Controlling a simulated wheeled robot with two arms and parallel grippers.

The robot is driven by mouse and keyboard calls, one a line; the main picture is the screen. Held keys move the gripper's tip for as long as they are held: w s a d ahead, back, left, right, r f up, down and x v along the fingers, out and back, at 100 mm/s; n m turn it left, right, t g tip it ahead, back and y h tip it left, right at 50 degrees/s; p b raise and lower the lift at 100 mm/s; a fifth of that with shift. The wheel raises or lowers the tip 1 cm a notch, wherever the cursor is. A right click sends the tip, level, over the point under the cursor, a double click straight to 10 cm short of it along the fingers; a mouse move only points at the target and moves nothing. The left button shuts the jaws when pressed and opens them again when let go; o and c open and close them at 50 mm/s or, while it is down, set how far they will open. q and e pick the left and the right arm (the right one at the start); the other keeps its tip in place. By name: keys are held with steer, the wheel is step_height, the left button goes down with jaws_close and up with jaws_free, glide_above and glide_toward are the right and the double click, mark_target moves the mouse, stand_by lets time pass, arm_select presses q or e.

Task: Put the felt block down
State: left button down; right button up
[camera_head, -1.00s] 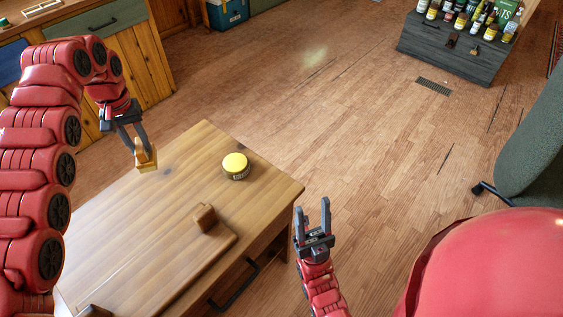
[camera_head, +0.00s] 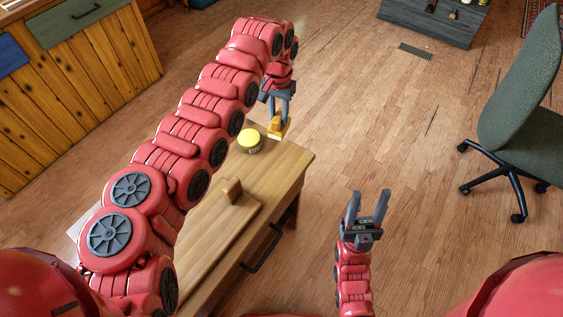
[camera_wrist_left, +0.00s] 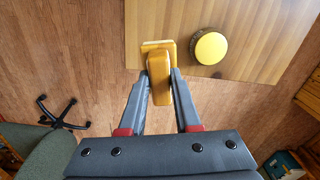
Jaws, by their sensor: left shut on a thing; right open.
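My left gripper (camera_head: 278,118) is shut on the felt block (camera_head: 278,128), a small yellow-brown wooden block with a flat base plate. The left wrist view shows the block (camera_wrist_left: 158,70) between the gripper's fingertips (camera_wrist_left: 160,80), overlapping a corner of the wooden table. In the head view the block appears raised near the table's (camera_head: 285,165) far right corner; its exact height cannot be told. My right gripper (camera_head: 369,207) is open and empty, right of the table over the floor.
A round tin with a yellow lid (camera_head: 250,139) stands on the table left of the held block. A small brown wooden block (camera_head: 232,190) sits on a board nearer me. A green office chair (camera_head: 520,95) stands at right. Open floor lies between chair and table.

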arm_select(q)
steer(key=s+d+f+m+p, duration=0.2)
steer(key=s+d+f+p, duration=0.2)
steer(key=s+d, duration=0.35)
steer(key=s+a+f+p, duration=0.1)
steer(key=s+f+p, duration=0.15)
steer(key=s, duration=0.35)
steer(key=s+a+f+p, duration=0.2)
steer(key=s+f, duration=0.1)
steer(key=s, duration=0.3)
steer(key=w+a+f+b, duration=0.1)
steer(key=w+a, duration=0.2)
steer(key=w, duration=1.2)
steer(key=shift+a+f, duration=0.15)
steer(key=shift+a, duration=0.25)
steer(key=shift+f, duration=1.85)
steer(key=shift+b, duration=0.35)
